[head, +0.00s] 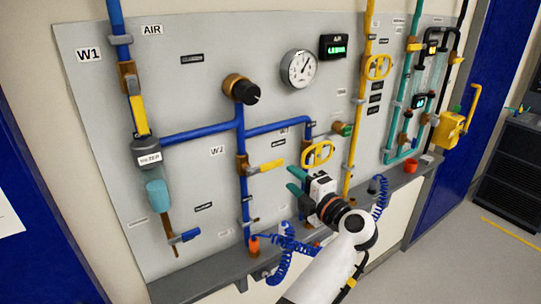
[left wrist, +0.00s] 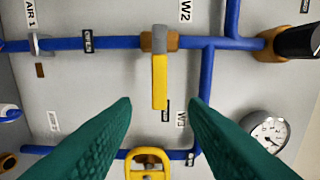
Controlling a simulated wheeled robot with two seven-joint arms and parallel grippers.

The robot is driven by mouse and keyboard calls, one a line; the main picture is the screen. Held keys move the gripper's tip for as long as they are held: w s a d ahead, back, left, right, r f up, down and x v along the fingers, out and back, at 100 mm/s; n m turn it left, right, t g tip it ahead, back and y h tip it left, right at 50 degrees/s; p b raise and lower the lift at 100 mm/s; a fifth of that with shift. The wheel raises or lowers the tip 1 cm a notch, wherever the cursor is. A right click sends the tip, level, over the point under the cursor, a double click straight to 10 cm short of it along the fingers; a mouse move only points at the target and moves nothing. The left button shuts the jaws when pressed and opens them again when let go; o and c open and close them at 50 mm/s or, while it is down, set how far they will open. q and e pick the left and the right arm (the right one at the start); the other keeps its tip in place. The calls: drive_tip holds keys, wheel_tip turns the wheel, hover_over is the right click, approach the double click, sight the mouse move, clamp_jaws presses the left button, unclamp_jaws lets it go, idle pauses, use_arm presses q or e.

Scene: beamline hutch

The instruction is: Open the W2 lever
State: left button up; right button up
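The W2 lever (head: 266,167) is a yellow handle on a brass valve (head: 242,165) in the vertical blue pipe, beside the W2 label (head: 217,150). The handle sticks out to the right, crosswise to its pipe. In the left wrist view the yellow handle (left wrist: 160,82) hangs crosswise from the blue pipe, with its free end between and beyond my fingertips. My left gripper (head: 288,179) has teal fingers spread apart, just right of and below the handle's end. It is empty; no contact shows. My right gripper is not in view.
A yellow handwheel (head: 318,153) is close above my left gripper. A black knob (head: 246,93) and a gauge (head: 298,69) are higher on the panel. The W1 lever (head: 138,115) lies along its pipe at left. Blue coiled hose (head: 285,262) hangs by the ledge below.

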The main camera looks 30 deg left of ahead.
sight(275, 165)
use_arm(q)
drive_tip(key=p+x, duration=0.3)
drive_tip(key=x, duration=0.6)
drive_tip(key=shift+a+r, duration=0.1)
drive_tip(key=shift+a, duration=0.2)
drive_tip(key=shift+x, duration=0.8)
drive_tip(key=shift+w, duration=0.1)
drive_tip(key=shift+c, duration=0.2)
clamp_jaws()
